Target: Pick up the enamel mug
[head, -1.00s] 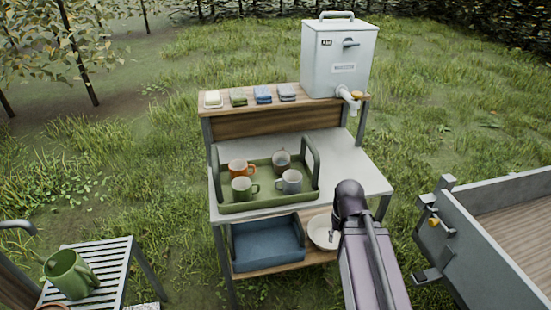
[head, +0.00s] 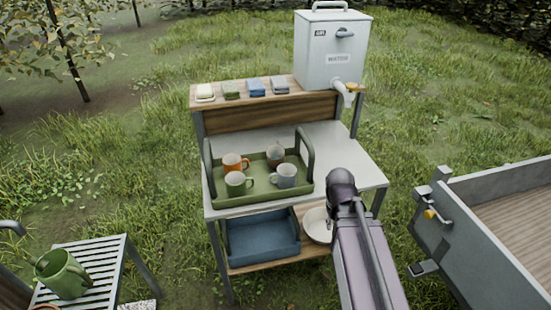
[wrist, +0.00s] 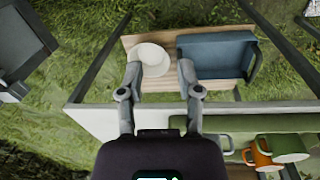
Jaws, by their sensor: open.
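Several mugs stand in a green tray (head: 262,191) on the white tabletop. They are an orange mug (head: 232,162), a green mug (head: 237,183), a grey-white mug (head: 285,176) at front right and another greyish mug (head: 275,153) behind it. I cannot tell which is enamel. The wrist view shows the orange mug (wrist: 262,158) and the green mug (wrist: 285,147) at bottom right. My gripper (wrist: 159,68) is open and empty, its fingers over the table's edge, apart from the mugs. In the head view my arm hides the gripper.
A white bowl (head: 317,225) and a blue bin (head: 260,238) sit on the lower shelf. A water dispenser (head: 332,50) stands on the back ledge. A grey trailer (head: 480,230) is at right. A slatted table (head: 95,262) holds a green jug (head: 62,275). The right tabletop is clear.

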